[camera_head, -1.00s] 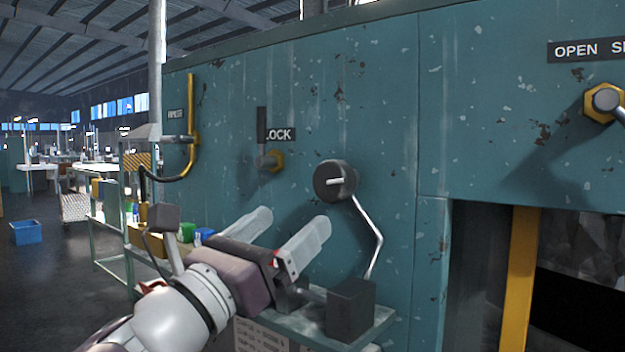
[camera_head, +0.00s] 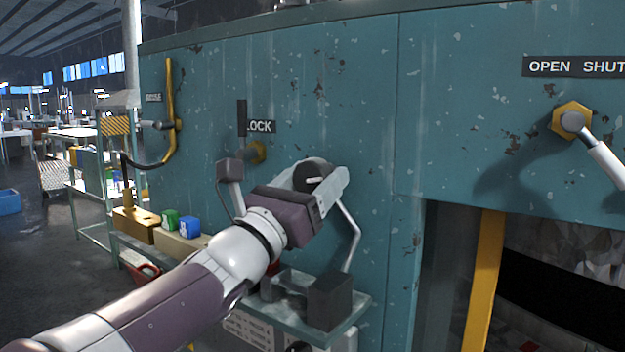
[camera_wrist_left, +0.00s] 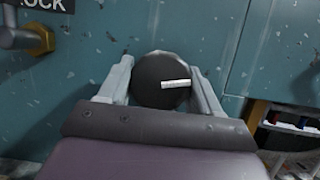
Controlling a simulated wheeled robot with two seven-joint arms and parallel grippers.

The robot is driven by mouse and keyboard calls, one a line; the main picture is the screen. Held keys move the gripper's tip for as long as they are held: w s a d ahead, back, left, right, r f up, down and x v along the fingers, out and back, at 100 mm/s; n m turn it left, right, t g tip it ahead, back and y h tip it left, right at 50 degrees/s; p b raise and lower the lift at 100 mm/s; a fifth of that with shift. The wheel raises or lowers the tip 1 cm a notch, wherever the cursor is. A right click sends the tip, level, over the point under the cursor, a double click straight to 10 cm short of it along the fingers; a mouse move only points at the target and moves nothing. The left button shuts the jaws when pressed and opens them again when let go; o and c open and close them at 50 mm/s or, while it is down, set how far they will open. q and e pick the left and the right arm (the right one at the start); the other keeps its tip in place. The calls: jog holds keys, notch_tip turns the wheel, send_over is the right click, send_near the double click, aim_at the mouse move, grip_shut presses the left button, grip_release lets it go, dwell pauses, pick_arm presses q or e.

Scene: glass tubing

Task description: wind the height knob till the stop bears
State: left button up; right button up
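The dark round knob (camera_head: 318,170) with a white pointer line sits on the teal panel, right of the LOCK label. It also shows in the left wrist view (camera_wrist_left: 160,82), its pointer line aimed to the right. My left gripper (camera_head: 320,178) is at the knob, one finger on each side of it. In the left wrist view the fingers (camera_wrist_left: 162,85) flank the knob closely and look open; contact is hard to tell. The finger in front hides part of the knob in the head view. No label saying height, and no stop, can be made out. My right gripper is out of view.
A bent metal rod (camera_head: 350,235) runs down beside the knob to a dark block (camera_head: 329,300) on a small shelf. The LOCK fitting (camera_head: 257,152) is to the left, the OPEN SHUT lever (camera_head: 574,122) to the right. A yellow post (camera_head: 484,280) edges a dark opening.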

pick_arm(q)
jog(key=shift+f, duration=0.1)
jog(key=shift+c, duration=1.1)
jog(key=shift+w+f+m+b, duration=0.1)
jog(key=shift+f+m+b, duration=0.1)
jog(key=shift+m+b, duration=0.1)
jog(key=m+b, duration=0.1)
jog(key=m+g+h+b, duration=0.1)
jog(key=shift+f+m, duration=0.2)
jog(key=shift+m, duration=0.1)
jog(key=m+g+b, duration=0.1)
jog(key=m, duration=0.1)
jog(key=m+g+h+b, duration=0.1)
jog(key=m, duration=0.1)
jog(key=shift+w+r+h, duration=0.1)
jog(key=shift+h, duration=0.2)
jog(key=shift+m+g+h+b, duration=0.3)
jog(key=shift+m+g+b, duration=0.35)
jog(key=shift+m, duration=1.15)
jog(key=shift+r+m+g, duration=0.1)
jog(key=shift+m+g, duration=0.15)
jog(key=shift+m, duration=0.05)
